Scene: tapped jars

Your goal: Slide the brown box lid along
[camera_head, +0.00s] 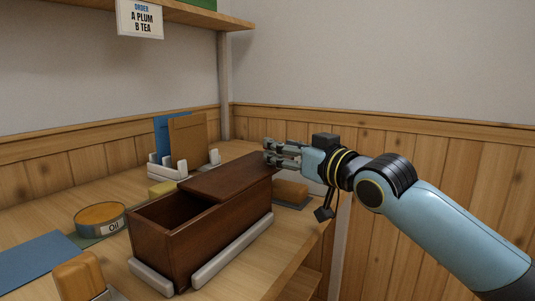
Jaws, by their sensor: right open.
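The brown box (178,247) stands on the wooden counter between pale grey rails. Its brown lid (232,176) covers the far part of the top. The near left part of the box is open, and its inside looks dark. My right gripper (268,152) comes in from the right and is open at the far right end of the lid. Its fingertips are close to the lid's edge; I cannot tell whether they touch it. My left gripper is not in view.
A round tin marked "Oil" (101,217) and a blue mat (38,262) lie left of the box. A rack with upright boards (188,142) stands behind. A wooden block (80,275) is at the front left. A brown block (291,192) sits right of the box, near the counter edge.

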